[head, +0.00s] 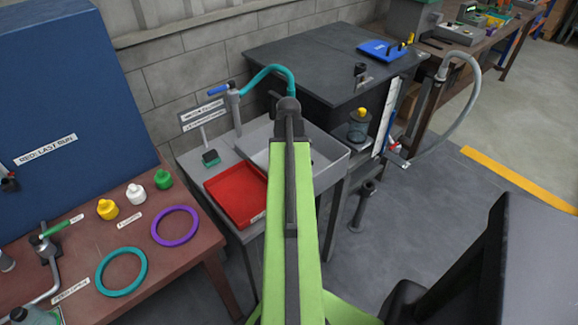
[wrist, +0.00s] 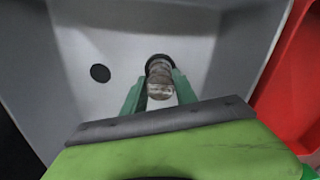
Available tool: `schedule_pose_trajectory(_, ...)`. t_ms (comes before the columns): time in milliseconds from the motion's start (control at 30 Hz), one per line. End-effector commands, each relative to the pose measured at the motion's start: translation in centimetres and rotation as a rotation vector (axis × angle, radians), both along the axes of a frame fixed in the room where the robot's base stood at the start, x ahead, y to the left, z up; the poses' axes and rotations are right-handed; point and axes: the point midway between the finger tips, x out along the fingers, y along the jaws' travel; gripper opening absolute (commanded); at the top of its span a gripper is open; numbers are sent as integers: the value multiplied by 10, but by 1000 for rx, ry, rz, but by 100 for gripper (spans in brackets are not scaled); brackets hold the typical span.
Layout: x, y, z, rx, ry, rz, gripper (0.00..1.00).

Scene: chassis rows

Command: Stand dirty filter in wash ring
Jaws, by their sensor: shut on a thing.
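In the wrist view my gripper (wrist: 159,92) has green fingers on both sides of a dirty brownish-grey filter (wrist: 160,83) and is shut on it. The filter is over the floor of the grey sink (wrist: 200,45). A dark ring (wrist: 158,60), likely the wash ring, shows at the filter's far end; whether the filter is inside it or only in front of it I cannot tell. In the head view the sink (head: 333,160) is partly covered by my green arm, and the gripper, filter and ring are hidden.
A dark drain hole (wrist: 100,73) is left of the filter. A red tray (head: 238,192) lies left of the sink; it shows at the right in the wrist view (wrist: 297,90). A teal-hosed tap (head: 268,70) stands behind the sink. A brown bench (head: 180,260) holds rings and caps.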

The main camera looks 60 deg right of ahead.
Motion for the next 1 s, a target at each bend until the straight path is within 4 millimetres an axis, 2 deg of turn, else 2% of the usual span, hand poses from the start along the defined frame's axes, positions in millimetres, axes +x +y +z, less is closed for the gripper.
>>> schedule_pose_trajectory(467, 0, 0, -16, 0, 0, 1, 0)
schedule_pose_trajectory(500, 0, 0, -15, 0, 0, 1, 38)
schedule_pose_trajectory(667, 0, 0, -14, 0, 0, 1, 59)
schedule_pose_trajectory(1000, 1, 0, -12, 0, 0, 1, 59)
